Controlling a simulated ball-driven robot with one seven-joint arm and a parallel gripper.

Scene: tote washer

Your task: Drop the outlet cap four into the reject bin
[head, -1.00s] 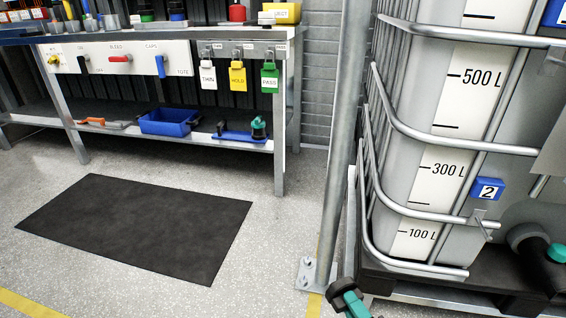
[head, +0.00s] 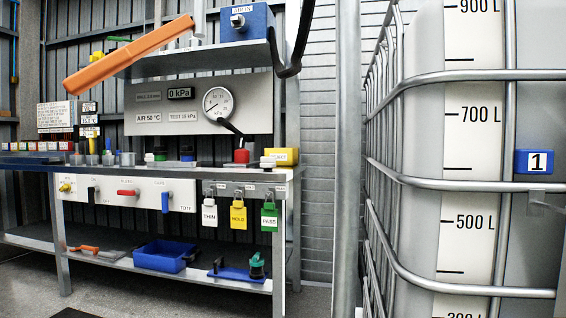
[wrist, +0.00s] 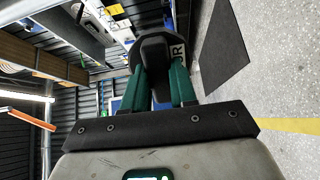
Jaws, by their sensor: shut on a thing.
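A black cap-like piece (wrist: 152,50) is between the green fingers of my gripper (wrist: 160,80) in the wrist view. My gripper is shut on it; I take it to be the outlet cap, though no number four shows on it. My gripper and the cap are out of the head view. An open blue bin (head: 163,257) sits on the bench's lower shelf in the head view.
The test bench (head: 110,185) has a gauge (head: 217,104), tags and tools. An orange bar (head: 128,58) slants across the upper left. A metal post (head: 346,160) and a caged tank (head: 415,150) stand right. A dark mat (wrist: 222,45) lies on open floor in the wrist view.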

